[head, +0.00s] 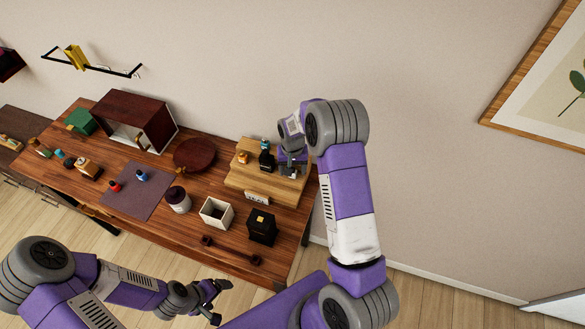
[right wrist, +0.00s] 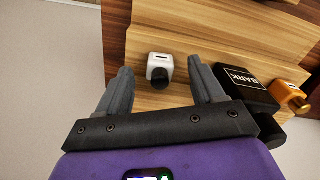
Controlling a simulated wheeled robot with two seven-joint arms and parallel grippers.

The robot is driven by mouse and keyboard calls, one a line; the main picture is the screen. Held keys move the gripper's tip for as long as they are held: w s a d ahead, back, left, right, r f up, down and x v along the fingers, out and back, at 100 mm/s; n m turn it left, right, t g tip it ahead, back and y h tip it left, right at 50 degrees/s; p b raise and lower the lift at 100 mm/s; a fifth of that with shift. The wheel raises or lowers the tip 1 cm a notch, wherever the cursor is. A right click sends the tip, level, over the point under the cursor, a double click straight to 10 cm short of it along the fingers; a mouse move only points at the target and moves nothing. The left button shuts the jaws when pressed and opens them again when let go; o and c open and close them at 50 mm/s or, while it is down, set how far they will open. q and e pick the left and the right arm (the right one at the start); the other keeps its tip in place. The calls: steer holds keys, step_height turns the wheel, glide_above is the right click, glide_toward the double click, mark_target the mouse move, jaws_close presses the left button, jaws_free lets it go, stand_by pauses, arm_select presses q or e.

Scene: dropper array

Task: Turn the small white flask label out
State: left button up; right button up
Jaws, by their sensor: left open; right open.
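The small white flask (head: 290,175) is mostly hidden by my right gripper in the head view. The right wrist view shows it clearly: a white body (right wrist: 153,62) with a black cap (right wrist: 160,78) and a small dark mark on the side away from my palm. My right gripper (right wrist: 160,70) is open, with one finger on each side of the flask and a gap at both. The flask stands on a light wooden stepped stand (head: 240,180). My left gripper (head: 217,301) is open and empty, in front of the table's front edge.
A black bottle (right wrist: 243,84) with a white-lettered label stands close beside my right finger. An orange bottle (right wrist: 288,95) is beyond it. A white open box (head: 215,212), black box (head: 262,227) and lidded jar (head: 178,199) stand before the stand.

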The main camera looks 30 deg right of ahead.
step_height(320, 180, up, 8)
steer(key=shift+f, duration=0.2)
stand_by(0.8)
